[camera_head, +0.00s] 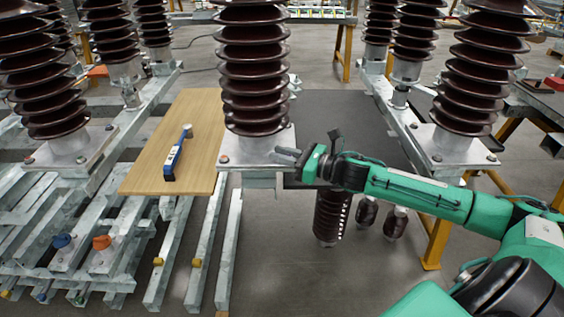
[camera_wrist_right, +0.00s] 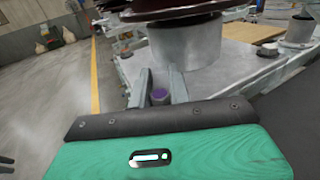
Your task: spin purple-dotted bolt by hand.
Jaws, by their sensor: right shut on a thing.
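The purple-dotted bolt (camera_wrist_right: 159,96) shows in the right wrist view, at the near edge of the grey metal base plate (camera_wrist_right: 195,83) under an insulator. My right gripper (camera_head: 289,155) reaches in from the right at the front right corner of that plate (camera_head: 245,158) in the head view. In the right wrist view, the two fingers of my right gripper (camera_wrist_right: 161,80) stand on either side of the bolt and are shut on it. In the head view the gripper hides the bolt. My left gripper is in neither view.
A dark ribbed insulator (camera_head: 253,75) rises from the plate, close to the gripper. A wooden board (camera_head: 145,165) with a blue level-like tool (camera_head: 175,158) lies to the left. Other insulators (camera_head: 478,75) stand right and left.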

